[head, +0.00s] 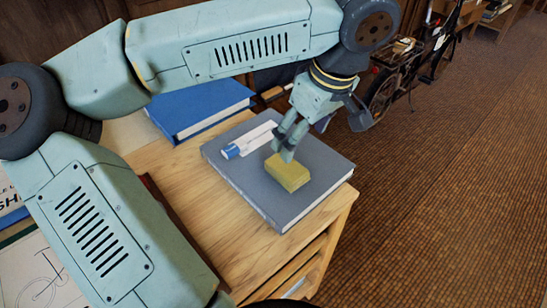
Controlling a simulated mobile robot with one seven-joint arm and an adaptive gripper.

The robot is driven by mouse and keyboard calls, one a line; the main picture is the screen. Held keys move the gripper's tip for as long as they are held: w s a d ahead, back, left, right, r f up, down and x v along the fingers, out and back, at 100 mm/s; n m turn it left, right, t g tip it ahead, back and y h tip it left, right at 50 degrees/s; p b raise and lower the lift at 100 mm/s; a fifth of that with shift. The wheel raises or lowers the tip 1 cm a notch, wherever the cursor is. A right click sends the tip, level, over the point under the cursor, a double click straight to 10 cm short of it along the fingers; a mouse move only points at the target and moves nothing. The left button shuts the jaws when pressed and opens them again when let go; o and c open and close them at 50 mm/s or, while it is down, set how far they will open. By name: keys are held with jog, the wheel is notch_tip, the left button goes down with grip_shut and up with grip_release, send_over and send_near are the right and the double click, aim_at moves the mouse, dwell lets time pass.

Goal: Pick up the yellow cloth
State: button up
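The yellow cloth (290,174) looks like a thick folded block. It lies on a grey book or folder (306,203) near the front right corner of the wooden desk. My gripper (283,153) points down from above, with its fingertips at the back upper edge of the cloth. The fingers look close together and partly overlap in this view. I cannot tell whether they touch the cloth or how far apart they are.
A white tube with a blue cap (249,141) lies on the grey book just left of my gripper. A blue book (196,105) lies behind it on the wooden desk (185,181). A bicycle (393,84) stands beyond, on the brown carpet (455,180).

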send_over(288, 167)
jog(key=s+d, duration=0.1)
jog(key=d, duration=0.1)
jog(key=f, duration=0.5)
jog(key=shift+s+a+p, duration=0.15)
jog(key=shift+a+p, duration=0.1)
jog(key=shift+p, duration=0.1)
jog(key=p+x, duration=0.1)
jog(key=x, duration=0.4)
jog(key=shift+a+f+p, duration=0.1)
jog(key=shift+a+p, duration=0.1)
jog(key=shift+p, duration=0.2)
jog(key=shift+f, duration=0.15)
jog(key=shift+f+b, duration=0.25)
jog(key=shift+b, duration=0.4)
jog(key=c, duration=1.1)
jog(key=shift+r+p, duration=0.2)
jog(key=shift+p, duration=0.1)
jog(key=shift+c, duration=0.2)
